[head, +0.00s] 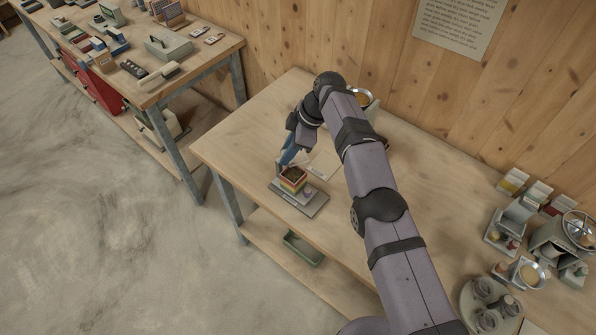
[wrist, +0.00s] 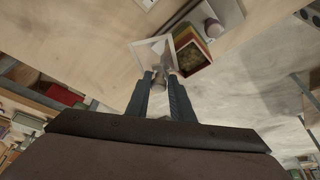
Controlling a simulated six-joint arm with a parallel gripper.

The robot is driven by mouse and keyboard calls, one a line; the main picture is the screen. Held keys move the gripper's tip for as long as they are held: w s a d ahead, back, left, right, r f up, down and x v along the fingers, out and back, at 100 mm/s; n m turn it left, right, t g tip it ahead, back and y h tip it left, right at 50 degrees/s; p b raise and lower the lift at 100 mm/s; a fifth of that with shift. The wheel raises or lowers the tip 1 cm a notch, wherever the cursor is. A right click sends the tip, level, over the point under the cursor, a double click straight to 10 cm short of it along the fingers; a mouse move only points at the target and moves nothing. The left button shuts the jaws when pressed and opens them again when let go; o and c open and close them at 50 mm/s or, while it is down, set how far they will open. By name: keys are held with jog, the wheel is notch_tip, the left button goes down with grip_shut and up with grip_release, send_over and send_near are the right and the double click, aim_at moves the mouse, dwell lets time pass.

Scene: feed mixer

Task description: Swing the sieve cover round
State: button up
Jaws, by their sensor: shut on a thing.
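A small square box (head: 293,181) with red, yellow and green bands stands on a grey base plate (head: 312,207) near the front edge of the bench. In the wrist view the box (wrist: 189,53) is open on top, with dark grainy content inside. The sieve cover (wrist: 152,50), a pale square frame, sits beside the box opening, off to its left, and leaves most of it uncovered. My gripper (wrist: 158,80) is shut at the cover's near edge, on what looks like its small grey handle. In the head view my gripper (head: 283,163) is beside the box; the cover is hard to make out.
A round-topped pot (head: 362,97) stands near the wall, partly behind my arm. Several containers crowd the bench's right end. A green tray (head: 303,248) is on the shelf below. Bench space left of the box is clear.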

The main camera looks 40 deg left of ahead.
jog(key=shift+s+f, duration=0.55)
jog(key=shift+s, duration=0.15)
jog(key=o, duration=0.8)
jog(key=shift+o, duration=0.2)
jog(key=shift+s, duration=0.2)
jog(key=shift+w, duration=0.15)
jog(key=shift+r, duration=0.1)
jog(key=shift+w+a+r+p, duration=0.1)
jog(key=shift+w+r+p, duration=0.05)
jog(key=shift+r+p, duration=0.4)
jog(key=shift+w+a+r+p, duration=0.1)
jog(key=shift+r+p, duration=0.4)
notch_tip(320, 180, up, 4)
jog(key=p, duration=0.4)
jog(key=shift+r, duration=0.1)
